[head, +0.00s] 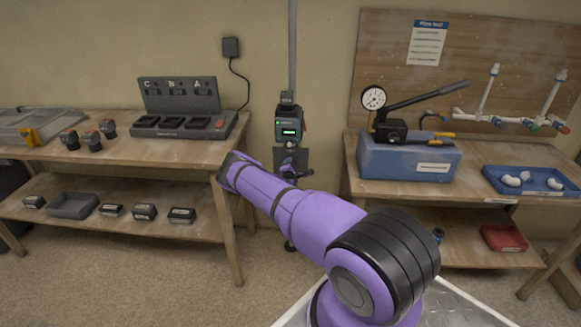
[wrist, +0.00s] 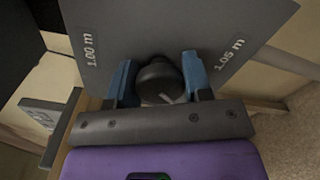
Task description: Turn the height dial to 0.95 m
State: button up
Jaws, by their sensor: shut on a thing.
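The height dial (wrist: 158,78) is a dark round knob on a grey plate (wrist: 150,25) in the wrist view. My gripper (wrist: 160,82) is shut on it, with one blue finger on each side. A short pale mark on the knob points down and to the right in the wrist view. The plate reads 1.00 m at left and 1.05 m at right; no 0.95 m label is visible. In the head view the plate (head: 303,157) hangs below a teal and black unit (head: 289,128) with a lit green display, on a vertical pole. My arm largely hides the dial there.
A left bench (head: 110,155) holds a charger rack (head: 185,124) and several battery packs. A right bench (head: 400,190) carries a blue box (head: 408,160) with a gauge and lever, and a blue tray (head: 530,181) of white fittings. The pole stands in the gap between them.

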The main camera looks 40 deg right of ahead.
jog(key=shift+n, duration=0.7)
jog(key=o, duration=0.9)
jog(key=shift+a, duration=0.1)
jog(key=v, duration=1)
jog(key=shift+s+a, duration=0.15)
jog(key=shift+s, duration=0.05)
